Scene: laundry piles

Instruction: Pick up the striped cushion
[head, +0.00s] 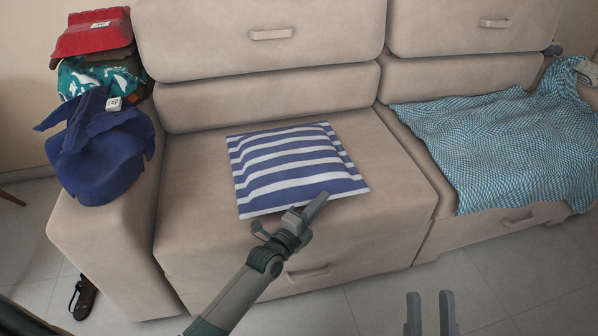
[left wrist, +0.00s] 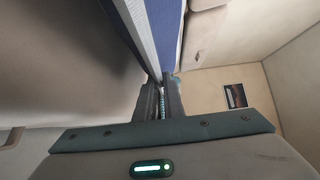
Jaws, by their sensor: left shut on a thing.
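The striped cushion (head: 290,165), blue and white, lies on the left seat of the beige sofa (head: 190,230). My left gripper (head: 312,208) is at the cushion's front edge, right of its middle. In the left wrist view the cushion (left wrist: 165,30) runs down between the two fingers of my left gripper (left wrist: 160,100), which are shut on its edge. My right gripper (head: 430,313) is at the bottom of the head view, below the sofa front, with its two fingers apart and nothing between them.
A blue checked blanket (head: 500,140) covers the right seat. Dark blue clothing (head: 100,155), a teal patterned cloth (head: 85,80) and a red item (head: 95,32) are piled at the left armrest. A dark sandal (head: 82,298) lies on the floor at the lower left.

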